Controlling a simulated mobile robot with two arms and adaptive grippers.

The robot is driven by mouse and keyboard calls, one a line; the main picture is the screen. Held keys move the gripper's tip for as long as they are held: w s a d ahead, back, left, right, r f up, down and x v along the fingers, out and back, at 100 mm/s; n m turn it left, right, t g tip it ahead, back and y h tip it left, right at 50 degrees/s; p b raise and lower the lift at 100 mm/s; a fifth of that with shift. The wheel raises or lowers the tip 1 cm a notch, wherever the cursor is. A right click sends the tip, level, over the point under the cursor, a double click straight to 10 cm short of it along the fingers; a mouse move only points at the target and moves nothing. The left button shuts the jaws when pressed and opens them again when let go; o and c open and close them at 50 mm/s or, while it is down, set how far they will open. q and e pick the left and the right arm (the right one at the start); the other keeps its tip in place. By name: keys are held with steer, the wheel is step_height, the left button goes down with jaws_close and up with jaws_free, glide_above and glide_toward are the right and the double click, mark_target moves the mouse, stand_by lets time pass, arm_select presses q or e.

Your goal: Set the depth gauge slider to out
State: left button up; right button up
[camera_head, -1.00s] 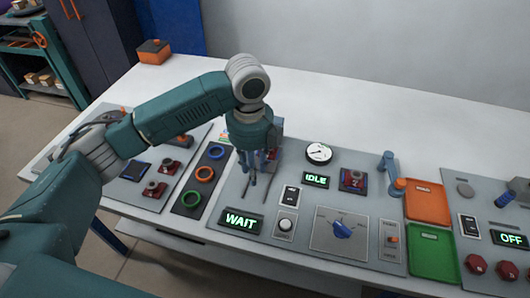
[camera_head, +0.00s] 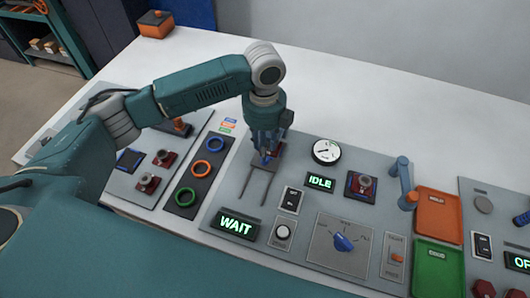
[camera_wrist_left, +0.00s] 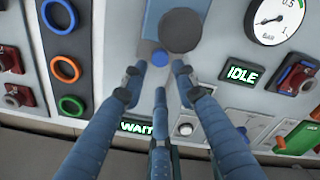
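My left gripper (camera_head: 266,150) points down at the back end of two dark parallel rails (camera_head: 257,186) on the grey panel. In the left wrist view, the fingers of my left gripper (camera_wrist_left: 157,82) are spread apart. A blue round knob (camera_wrist_left: 152,62) lies just beyond and between their tips; I cannot tell whether they touch it. A large dark disc (camera_wrist_left: 180,31) and a blue-grey plate are beside it. A small orange slider (camera_head: 396,258) sits on a plate at the panel's right. I cannot read which part is the depth gauge. My right gripper is not in view.
Coloured rings (camera_head: 201,171) are left of the rails. A WAIT display (camera_head: 235,224), a dial gauge (camera_head: 326,151), an IDLE display (camera_head: 320,182) and a blue rotary knob (camera_head: 343,242) share the panel. Orange (camera_head: 437,191) and green (camera_head: 437,246) trays lie right.

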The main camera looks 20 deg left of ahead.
arm_select(q)
step_height(320, 180, down, 3)
steer(key=shift+w+f, duration=0.15)
steer(key=shift+f+p, duration=0.4)
steer(key=shift+f, duration=0.75)
steer(key=c, duration=0.7)
jaws_close()
steer(key=shift+w, duration=0.1)
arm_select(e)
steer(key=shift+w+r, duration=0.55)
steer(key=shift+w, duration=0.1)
